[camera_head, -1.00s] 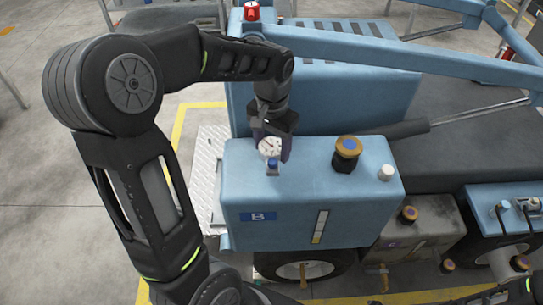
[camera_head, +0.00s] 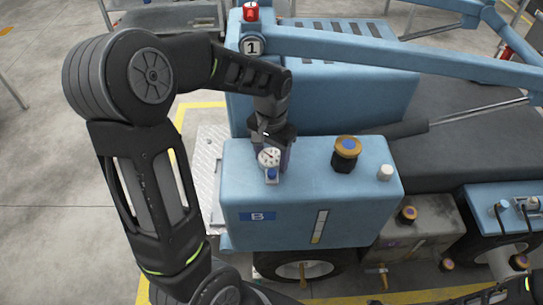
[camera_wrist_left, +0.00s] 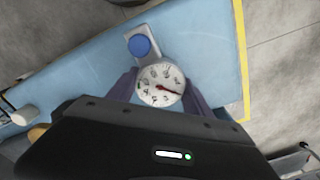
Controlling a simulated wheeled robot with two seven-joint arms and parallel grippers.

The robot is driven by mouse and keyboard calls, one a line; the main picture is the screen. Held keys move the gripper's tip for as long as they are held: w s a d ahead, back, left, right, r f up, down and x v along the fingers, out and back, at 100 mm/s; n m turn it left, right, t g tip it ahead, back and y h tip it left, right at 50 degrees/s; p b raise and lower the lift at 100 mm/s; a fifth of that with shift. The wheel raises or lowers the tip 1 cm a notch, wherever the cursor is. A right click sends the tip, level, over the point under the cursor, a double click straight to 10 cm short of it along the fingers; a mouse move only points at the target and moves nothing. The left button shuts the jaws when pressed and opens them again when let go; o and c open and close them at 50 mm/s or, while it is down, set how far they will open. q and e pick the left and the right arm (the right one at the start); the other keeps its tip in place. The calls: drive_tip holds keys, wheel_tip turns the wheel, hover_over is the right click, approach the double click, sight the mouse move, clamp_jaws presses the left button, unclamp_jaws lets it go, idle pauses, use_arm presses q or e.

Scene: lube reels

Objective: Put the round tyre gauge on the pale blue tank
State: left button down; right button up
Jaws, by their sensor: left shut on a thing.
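The round tyre gauge (camera_head: 268,157) has a white dial with a dark needle and a blue button on its short stem. My left gripper (camera_head: 272,150) is shut on it, low at the left part of the pale blue tank's (camera_head: 300,200) top. In the left wrist view the gauge (camera_wrist_left: 161,85) sits between the two fingers (camera_wrist_left: 160,92), with the tank (camera_wrist_left: 85,85) below. I cannot tell whether the gauge touches the tank top. The right gripper does not show.
A black and gold cap (camera_head: 346,153) and a white cap (camera_head: 385,172) stand on the tank top at the right. A blue bar (camera_head: 400,58) crosses behind. A grey box (camera_head: 420,225) and a lower blue unit (camera_head: 500,203) stand at the right.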

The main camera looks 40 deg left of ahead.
sight(271, 157)
use_arm(q)
drive_tip(key=shift+c, duration=2.2)
unclamp_jaws()
wheel_tip(271, 157, up, 12)
drive_tip(key=shift+r, duration=0.1)
